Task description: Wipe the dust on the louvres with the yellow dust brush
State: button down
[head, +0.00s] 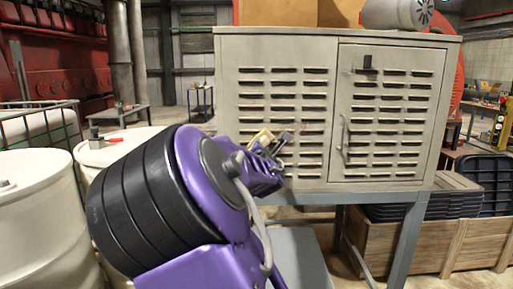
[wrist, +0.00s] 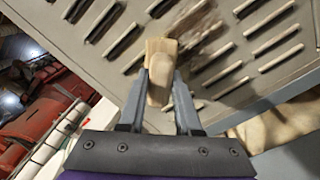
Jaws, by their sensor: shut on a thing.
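The louvres (head: 285,110) are rows of slots in the front of a grey metal cabinet (head: 335,40). They also show tilted in the wrist view (wrist: 271,42). My gripper (head: 277,148) is at the lower left of the left louvre panel. In the wrist view my gripper (wrist: 161,88) is shut on the yellow dust brush (wrist: 158,50), which looks pale tan there. The brush (head: 261,138) is at the louvre face; I cannot tell whether it touches. A brownish smudge of dust (wrist: 200,28) lies on the louvres just beyond the brush. My arm hides the cabinet's lower left corner.
The right door (head: 390,125) has a handle and a dark latch. Boxes (head: 285,12) and a grey motor (head: 398,14) sit on top. White drums (head: 35,215) stand at left. A wooden crate (head: 475,240) and dark bins (head: 485,170) are at right.

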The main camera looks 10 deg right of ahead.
aim_at(265, 133)
jog(key=shift+s+d+r, duration=0.8)
jog(key=shift+s+d, duration=0.9)
jog(key=shift+d, duration=6.9)
jog(key=shift+w+a+b, duration=0.2)
jog(key=shift+w+a, duration=0.4)
jog(key=shift+a, duration=2.4)
jog(key=shift+w+a+b, duration=0.2)
jog(key=shift+w+a, duration=0.4)
jog(key=shift+a, duration=2.35)
jog(key=shift+w+a+b, duration=0.2)
jog(key=shift+w+a, duration=0.4)
jog(key=shift+a, duration=2.4)
jog(key=shift+s+d+r, duration=0.25)
jog(key=shift+d+r, duration=0.4)
jog(key=shift+d, duration=0.25)
jog(key=shift+s+d, duration=0.2)
jog(key=shift+d, duration=1.15)
